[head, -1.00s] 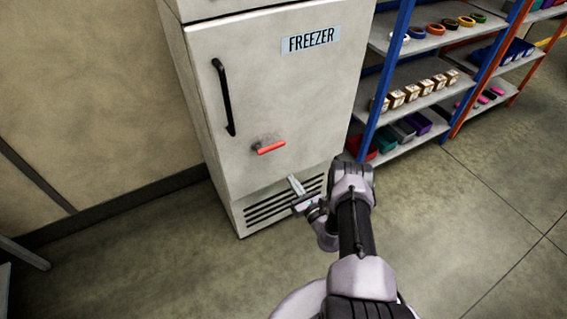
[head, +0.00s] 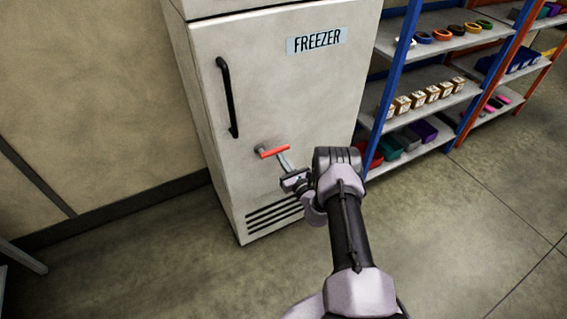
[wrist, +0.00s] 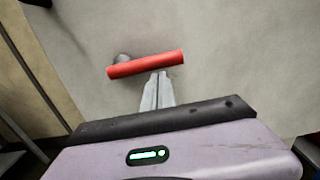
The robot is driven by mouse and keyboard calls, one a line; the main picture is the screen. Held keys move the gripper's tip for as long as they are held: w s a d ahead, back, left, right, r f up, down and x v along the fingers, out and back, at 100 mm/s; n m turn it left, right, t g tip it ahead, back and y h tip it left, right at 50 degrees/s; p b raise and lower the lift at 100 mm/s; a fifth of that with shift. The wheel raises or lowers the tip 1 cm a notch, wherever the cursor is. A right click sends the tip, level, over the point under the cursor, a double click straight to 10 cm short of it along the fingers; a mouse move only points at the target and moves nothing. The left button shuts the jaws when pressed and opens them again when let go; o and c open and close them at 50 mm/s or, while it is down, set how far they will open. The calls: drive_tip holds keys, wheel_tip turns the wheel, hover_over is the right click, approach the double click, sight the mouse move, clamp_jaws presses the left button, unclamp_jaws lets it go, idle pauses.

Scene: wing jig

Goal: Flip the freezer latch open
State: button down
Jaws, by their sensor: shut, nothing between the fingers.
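The freezer (head: 285,95) is a tall off-white cabinet with a "FREEZER" label on its door. Its latch is a red bar (head: 274,152) on a grey round mount, lying roughly level, below the black door handle. In the wrist view the red latch (wrist: 146,64) crosses the picture, with the grey mount partly hidden behind its left part. My gripper (head: 284,160) is shut and empty, its fingertips just under the right part of the latch. In the wrist view the fingertips (wrist: 160,75) come right up to the bar's lower edge; I cannot tell whether they touch.
The long black door handle (head: 228,98) stands above and left of the latch. A vent grille (head: 270,215) is low on the front. Shelves with blue posts (head: 398,80) stand close on the right, holding tape rolls, boxes and bins. The floor in front is clear.

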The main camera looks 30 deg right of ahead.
sight(282, 149)
drive_tip(key=shift+d+r+n, duration=0.15)
drive_tip(key=shift+r+n, duration=0.15)
drive_tip(key=shift+n, duration=0.3)
drive_tip(key=r+n, duration=0.1)
drive_tip(key=n, duration=0.2)
drive_tip(key=r+n, duration=0.2)
drive_tip(key=n, duration=0.1)
drive_tip(key=r+n, duration=0.2)
drive_tip(key=n, duration=0.1)
drive_tip(key=shift+a+r+n+y, duration=0.15)
drive_tip(key=shift+a+n+y, duration=0.1)
drive_tip(key=shift+n+y, duration=0.05)
drive_tip(key=r+n, duration=0.1)
drive_tip(key=a+n, duration=0.1)
drive_tip(key=shift+a+r+n, duration=0.2)
drive_tip(key=shift+r+n, duration=0.15)
drive_tip(key=shift+n, duration=0.05)
drive_tip(key=shift+a, duration=0.1)
idle(0.3)
